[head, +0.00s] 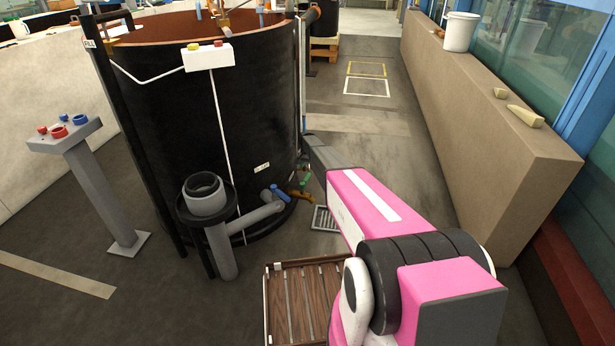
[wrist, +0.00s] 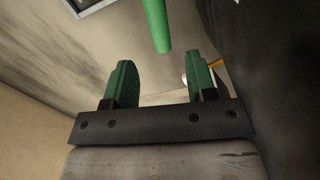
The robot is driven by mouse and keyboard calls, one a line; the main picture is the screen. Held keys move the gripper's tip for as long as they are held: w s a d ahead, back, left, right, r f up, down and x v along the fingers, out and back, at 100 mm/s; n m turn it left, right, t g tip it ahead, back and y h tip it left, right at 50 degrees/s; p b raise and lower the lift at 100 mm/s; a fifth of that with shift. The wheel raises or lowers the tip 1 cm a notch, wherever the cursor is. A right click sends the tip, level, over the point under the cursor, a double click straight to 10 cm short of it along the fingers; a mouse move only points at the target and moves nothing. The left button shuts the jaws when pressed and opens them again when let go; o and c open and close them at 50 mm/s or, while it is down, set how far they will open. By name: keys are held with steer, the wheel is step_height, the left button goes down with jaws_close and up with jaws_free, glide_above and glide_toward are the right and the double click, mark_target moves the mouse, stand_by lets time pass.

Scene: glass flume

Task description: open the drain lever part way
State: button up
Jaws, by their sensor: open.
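In the wrist view a plain green bar (wrist: 157,25), which looks like the drain lever, hangs from the top edge, its lower end ahead of the gap between my fingers. My gripper (wrist: 161,82) has green fingers spread apart with nothing between them. The bar is beyond the fingertips and I see no contact. In the head view my arm reaches down to the right foot of the black tank (head: 205,120). Small green parts show there, too small to tell lever from fingers. A blue handle (head: 280,193) and an orange-brown pipe piece (head: 300,195) sit beside them.
A grey standpipe (head: 207,195) stands at the tank's front. A wooden slatted pallet (head: 305,300) lies before it, and a floor grate (head: 325,218) is close to my arm. A beige wall (head: 480,120) runs along the right. A button pedestal (head: 95,185) stands left.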

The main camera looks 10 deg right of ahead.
mark_target(307, 175)
step_height(307, 175, down, 7)
steer(key=shift+f, duration=0.2)
steer(key=shift+s, duration=0.1)
steer(key=shift+d, duration=0.1)
jaws_close()
